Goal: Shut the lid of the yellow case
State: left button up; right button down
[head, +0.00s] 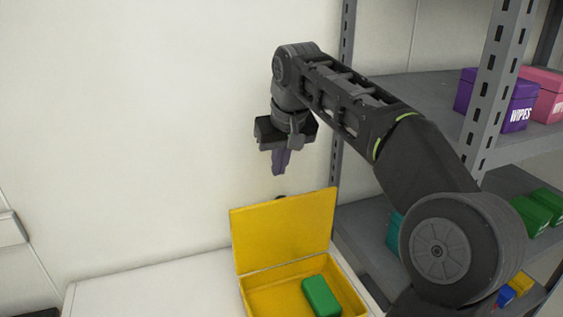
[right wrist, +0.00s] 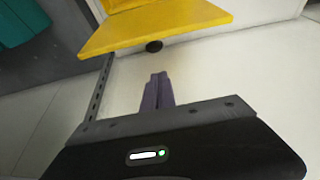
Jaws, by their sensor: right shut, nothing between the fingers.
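The yellow case (head: 255,300) stands on a white surface at the bottom of the head view. Its lid (head: 285,232) is open, standing up and leaning back at the hinge. A green block (head: 321,297) lies inside the case at the right. My right gripper (head: 280,172) is shut and empty, pointing down above and behind the lid, apart from it. In the right wrist view the shut fingers (right wrist: 157,78) point toward the yellow lid (right wrist: 155,28), with a gap between. A small dark round thing (right wrist: 153,46) shows by the lid's edge. My left gripper is not in view.
The white surface (head: 150,290) is clear left of the case. A grey metal shelf (head: 400,92) stands at the right, with purple (head: 520,105) and pink (head: 545,88) boxes and green boxes (head: 527,214). A white wall (head: 130,120) is behind.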

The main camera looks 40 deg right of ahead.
aim_at(281, 197)
jog(key=f, duration=0.1)
jog(key=s+f, duration=0.1)
jog(key=f, duration=0.1)
jog(key=s+f, duration=0.1)
jog(key=shift+a+f, duration=0.2)
jog(key=shift+a, duration=0.1)
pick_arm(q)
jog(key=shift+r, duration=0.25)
pick_arm(e)
jog(key=shift+s+f, duration=0.1)
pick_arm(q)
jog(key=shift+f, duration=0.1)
